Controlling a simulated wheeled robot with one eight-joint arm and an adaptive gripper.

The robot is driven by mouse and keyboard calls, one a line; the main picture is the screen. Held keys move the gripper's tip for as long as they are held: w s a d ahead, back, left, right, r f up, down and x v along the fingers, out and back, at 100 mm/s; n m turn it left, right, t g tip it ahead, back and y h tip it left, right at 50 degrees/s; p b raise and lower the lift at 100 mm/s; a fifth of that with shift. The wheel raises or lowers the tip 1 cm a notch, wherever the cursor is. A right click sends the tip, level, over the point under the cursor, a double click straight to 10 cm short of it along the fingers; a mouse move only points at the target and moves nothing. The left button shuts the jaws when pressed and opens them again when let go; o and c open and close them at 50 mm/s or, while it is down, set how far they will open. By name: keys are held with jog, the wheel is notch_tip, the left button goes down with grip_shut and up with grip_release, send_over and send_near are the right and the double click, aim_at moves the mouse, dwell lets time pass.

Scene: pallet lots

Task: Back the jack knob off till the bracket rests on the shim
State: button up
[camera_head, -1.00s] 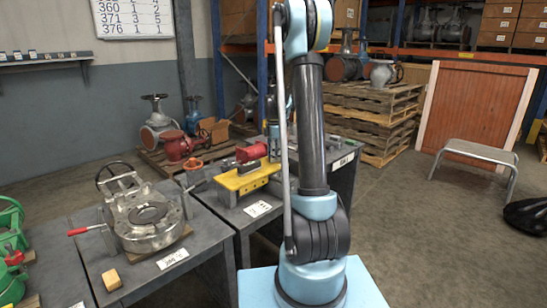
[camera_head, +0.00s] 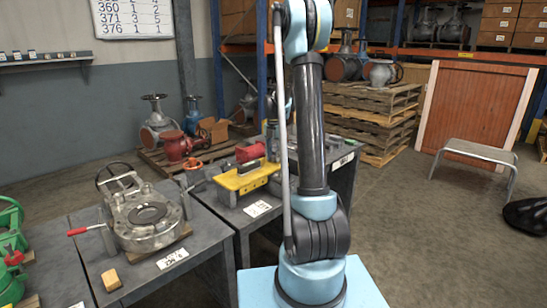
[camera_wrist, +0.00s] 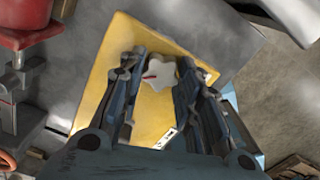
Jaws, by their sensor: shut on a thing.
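The jack knob (camera_wrist: 160,75) is a pale grey lobed knob with a red mark, standing over the yellow bracket (camera_wrist: 97,92) in the wrist view. My gripper (camera_wrist: 161,70) has its fingers on either side of the knob and is shut on it. The yellow bracket (camera_head: 243,181) also shows on the bench in the head view, left of my arm. The shim cannot be made out, so I cannot tell whether the bracket touches it. My arm hides part of the bench in the head view.
A red part (camera_head: 250,151) stands close beside the bracket. A grey flanged valve body (camera_head: 147,220) with a handwheel and red-handled lever is on the nearer bench, by a small wooden block (camera_head: 111,280). Stacked pallets (camera_head: 370,115) stand behind. A step stool (camera_head: 480,155) is at right.

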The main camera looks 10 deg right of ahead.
aim_at(274, 156)
jog(key=shift+w+n, duration=0.1)
jog(key=shift+n, duration=0.3)
jog(key=o, duration=1)
jog(key=shift+o, duration=0.2)
notch_tip(274, 156, up, 12)
